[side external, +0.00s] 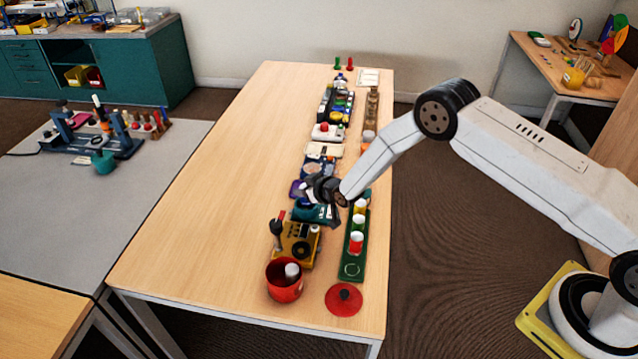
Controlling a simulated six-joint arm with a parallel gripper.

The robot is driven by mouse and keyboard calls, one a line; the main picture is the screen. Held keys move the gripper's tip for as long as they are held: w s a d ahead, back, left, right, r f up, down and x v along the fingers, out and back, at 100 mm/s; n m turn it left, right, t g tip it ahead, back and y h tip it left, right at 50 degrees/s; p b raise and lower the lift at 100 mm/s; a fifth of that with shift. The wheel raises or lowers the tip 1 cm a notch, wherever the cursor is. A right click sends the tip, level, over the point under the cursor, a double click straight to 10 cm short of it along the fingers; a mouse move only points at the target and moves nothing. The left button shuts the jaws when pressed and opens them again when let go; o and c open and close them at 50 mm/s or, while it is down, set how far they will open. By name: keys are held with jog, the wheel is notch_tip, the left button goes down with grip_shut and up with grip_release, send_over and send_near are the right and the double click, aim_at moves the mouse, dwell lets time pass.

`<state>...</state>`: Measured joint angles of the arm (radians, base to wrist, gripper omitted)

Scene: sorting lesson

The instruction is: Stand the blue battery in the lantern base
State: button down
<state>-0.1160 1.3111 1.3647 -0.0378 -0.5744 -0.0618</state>
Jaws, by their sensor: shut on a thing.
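My gripper (320,190) is above the row of objects at the middle of the wooden table. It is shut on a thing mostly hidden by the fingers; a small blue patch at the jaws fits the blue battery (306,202). A red round open container (285,292), which looks like the lantern base, stands near the table's front edge. A cylinder with a pale top stands inside it. My gripper is well behind and above it, apart from it. A red disc with a dark knob (343,299) lies to its right.
A green rack (352,268) holds several cylinders, with an empty ring at its front end. A yellow device with a dark upright handle (297,245) and a teal item (315,213) stand between gripper and red container. The table's left half (210,210) is clear.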

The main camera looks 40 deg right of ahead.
jog(key=shift+f, duration=1.45)
jog(key=shift+f, duration=0.1)
jog(key=shift+c, duration=1.2)
grip_release()
jog(key=shift+s, duration=0.1)
jog(key=shift+v, duration=1.4)
notch_tip(320, 180, up, 7)
